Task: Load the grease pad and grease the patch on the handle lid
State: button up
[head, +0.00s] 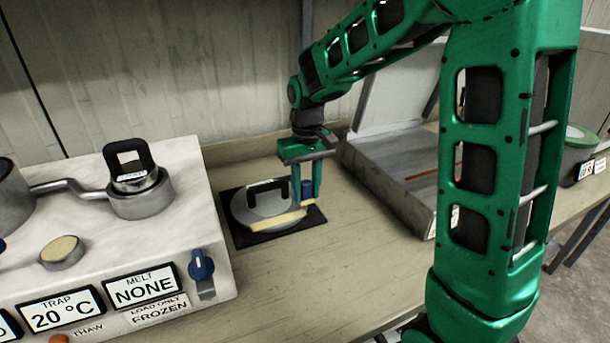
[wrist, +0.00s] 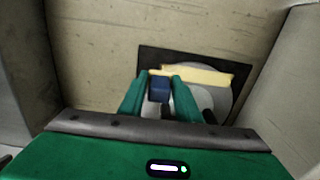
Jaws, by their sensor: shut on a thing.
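The handle lid (head: 262,207) is a flat grey disc with a black loop handle (head: 268,185), lying on a black mat (head: 247,238). A cream strip, seemingly the patch (head: 277,221), crosses its front edge; the strip (wrist: 205,76) also shows in the wrist view. My gripper (head: 307,192) points down at the lid's right side, shut on a small blue block with a pale underside, seemingly the grease pad (wrist: 159,89). The pad is close to the strip's end; I cannot tell whether they touch. The gripper hides part of the lid.
A white machine (head: 190,215) with a lidded pot (head: 140,197), a blue knob (head: 201,264) and a small round cream-topped tin (head: 62,252) stands at left. An open grey box (head: 400,172) is right of the mat. The front bench is clear.

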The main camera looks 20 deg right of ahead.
aim_at(307, 199)
notch_tip(307, 199, down, 4)
jog(key=shift+a+r, duration=0.1)
jog(key=shift+r, duration=0.1)
jog(key=shift+a+r, duration=0.2)
jog(key=shift+a, duration=0.1)
jog(key=shift+c, duration=0.4)
jog(key=a, duration=0.3)
jog(key=shift+a+f, duration=0.15)
jog(key=shift+d, duration=0.25)
jog(key=d, duration=0.3)
jog(key=shift+d, duration=0.4)
jog(key=shift+a+r, duration=0.1)
jog(key=shift+r, duration=3.9)
